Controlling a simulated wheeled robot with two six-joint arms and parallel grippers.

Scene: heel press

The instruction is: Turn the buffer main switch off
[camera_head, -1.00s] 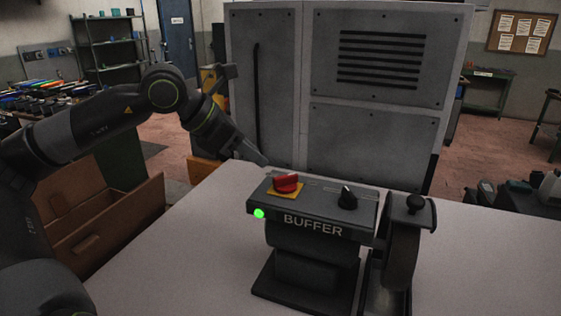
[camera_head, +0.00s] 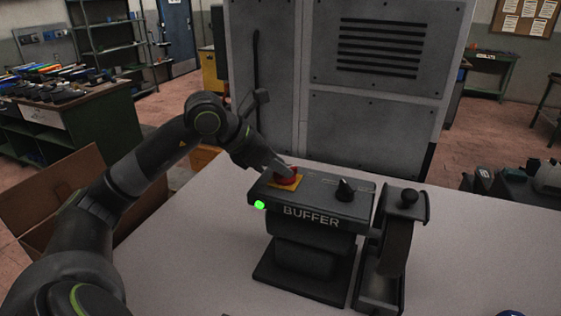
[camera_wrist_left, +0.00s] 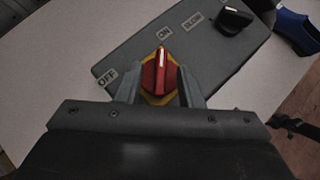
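The buffer (camera_head: 305,215) stands on the pale bench with its lettered front towards me and a lit green lamp (camera_head: 259,205). Its main switch is a red knob (camera_head: 287,181) on a yellow plate. In the left wrist view the red knob (camera_wrist_left: 160,76) has its white mark pointing towards the ON label (camera_wrist_left: 165,33); the OFF label (camera_wrist_left: 107,77) lies to the left. My left gripper (camera_head: 277,170) is at the knob from behind left. Its fingers (camera_wrist_left: 160,92) straddle the knob, apart, with yellow plate showing beside it; contact is unclear. My right gripper is not visible.
A black knob (camera_head: 345,189) sits right of the switch, beside the SLOW label in the wrist view. The buffing wheel unit (camera_head: 392,240) stands at the buffer's right. A tall grey cabinet (camera_head: 375,120) rises behind. The bench (camera_head: 470,260) is largely clear on the right.

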